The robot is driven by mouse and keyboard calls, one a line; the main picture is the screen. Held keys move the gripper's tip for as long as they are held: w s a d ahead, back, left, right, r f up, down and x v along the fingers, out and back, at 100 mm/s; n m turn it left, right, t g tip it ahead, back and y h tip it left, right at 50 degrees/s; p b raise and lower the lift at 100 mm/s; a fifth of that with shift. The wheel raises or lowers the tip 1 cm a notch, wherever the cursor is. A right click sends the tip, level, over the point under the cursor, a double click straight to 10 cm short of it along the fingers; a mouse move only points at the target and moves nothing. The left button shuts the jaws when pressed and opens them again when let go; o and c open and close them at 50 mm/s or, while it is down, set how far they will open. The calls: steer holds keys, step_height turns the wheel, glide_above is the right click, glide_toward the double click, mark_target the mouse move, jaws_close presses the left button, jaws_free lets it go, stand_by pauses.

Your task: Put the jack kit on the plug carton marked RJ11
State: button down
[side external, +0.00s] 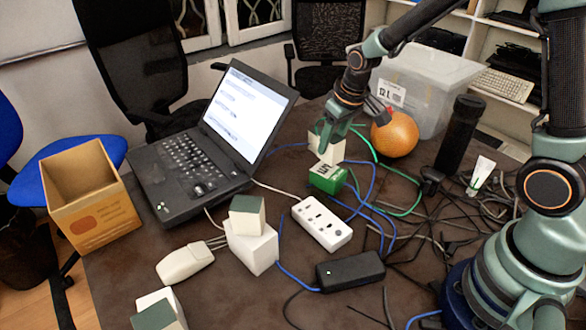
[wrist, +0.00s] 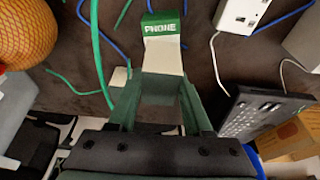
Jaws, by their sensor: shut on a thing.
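My gripper (side external: 327,137) is shut on a small white box, the jack kit (side external: 331,152), left of the orange ball. In the wrist view the jack kit (wrist: 162,60) sits between the fingers, a dark grey-green face toward the camera. Right below it is a green carton (side external: 328,180) with white lettering. The fingers hide part of the held box.
A white power strip (side external: 321,223), black adapter (side external: 350,271) and loose cables lie nearby. A small dark-topped box (side external: 247,215) rests on a white box (side external: 251,247). A laptop (side external: 200,150) and open cardboard box (side external: 92,205) stand left. An orange ball (side external: 395,134) and clear bin (side external: 425,85) stand behind.

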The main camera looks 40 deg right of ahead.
mark_target(331, 152)
steer(key=shift+f, duration=1.65)
steer(key=shift+f, duration=0.15)
steer(key=shift+c, duration=1.6)
jaws_free()
steer(key=v, duration=1.3)
steer(key=s+r+t, duration=0.1)
steer(key=s+r, duration=0.2)
steer(key=s, duration=0.2)
steer(key=s+a+r+t, duration=0.1)
steer(key=s+r, duration=0.1)
steer(key=s, duration=0.3)
steer(key=shift+s+r, duration=0.35)
steer(key=shift+s, duration=0.05)
